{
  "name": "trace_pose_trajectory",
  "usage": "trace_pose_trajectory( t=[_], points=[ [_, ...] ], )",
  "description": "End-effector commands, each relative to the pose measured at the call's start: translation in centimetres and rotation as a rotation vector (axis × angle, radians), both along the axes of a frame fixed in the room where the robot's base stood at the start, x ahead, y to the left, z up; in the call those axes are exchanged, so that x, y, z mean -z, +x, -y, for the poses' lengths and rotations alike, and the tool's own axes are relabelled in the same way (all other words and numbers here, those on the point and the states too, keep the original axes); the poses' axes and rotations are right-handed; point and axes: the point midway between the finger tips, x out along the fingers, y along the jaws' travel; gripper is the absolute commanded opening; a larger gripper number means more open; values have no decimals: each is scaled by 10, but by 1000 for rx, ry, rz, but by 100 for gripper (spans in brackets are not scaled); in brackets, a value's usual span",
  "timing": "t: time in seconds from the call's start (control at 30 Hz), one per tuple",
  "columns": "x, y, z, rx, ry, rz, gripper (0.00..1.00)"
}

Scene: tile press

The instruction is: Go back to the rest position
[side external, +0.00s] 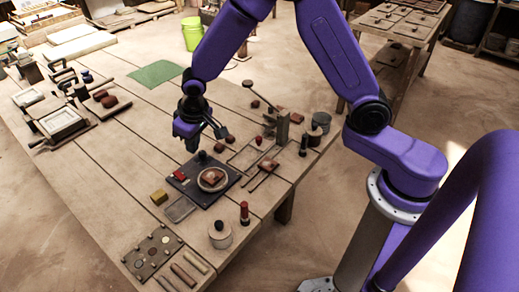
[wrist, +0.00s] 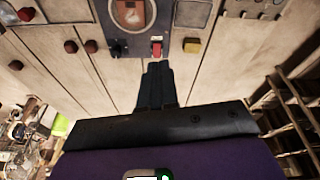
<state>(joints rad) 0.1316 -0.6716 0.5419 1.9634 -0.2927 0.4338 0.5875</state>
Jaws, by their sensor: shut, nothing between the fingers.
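My gripper (side external: 193,148) is in the air above the table, over the back edge of a dark press plate (side external: 198,196). In the wrist view its fingers (wrist: 157,66) are together with nothing between them. The plate holds a round light ring with a reddish-brown tile (side external: 212,177) inside. A red piece (side external: 180,174) is at the plate's left side; it also shows just beyond my fingertips in the wrist view (wrist: 157,47). A black knob (wrist: 117,49) is on the plate to its left.
A yellow block (side external: 158,197) and a clear tray (side external: 180,209) lie near the plate. A red-topped cylinder (side external: 244,213) and a round pot (side external: 220,236) stand in front. A metal stand (side external: 282,127) rises at the right. The green mat (side external: 156,73) is bare.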

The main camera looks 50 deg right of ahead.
Motion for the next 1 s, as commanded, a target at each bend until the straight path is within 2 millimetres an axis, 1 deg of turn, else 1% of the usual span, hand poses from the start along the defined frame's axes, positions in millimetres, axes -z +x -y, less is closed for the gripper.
trace_pose_trajectory(
  t=[0.03,0.17,0.2,0.37,0.5,0.67,0.8,0.9,1.0],
  points=[
    [-11,-13,1,-39,-5,-3,0],
    [-34,-50,4,-143,-24,-25,0],
    [-40,-62,6,-174,-30,-32,0],
    [-62,-112,17,-307,-50,-62,0],
    [-79,-157,31,-426,-63,-90,0],
    [-93,-210,52,-566,-77,-123,0],
    [-102,-255,74,-689,-85,-153,0],
    [-105,-283,89,-770,-90,-172,0],
    [-107,-303,101,-830,-93,-189,0]
  ],
)
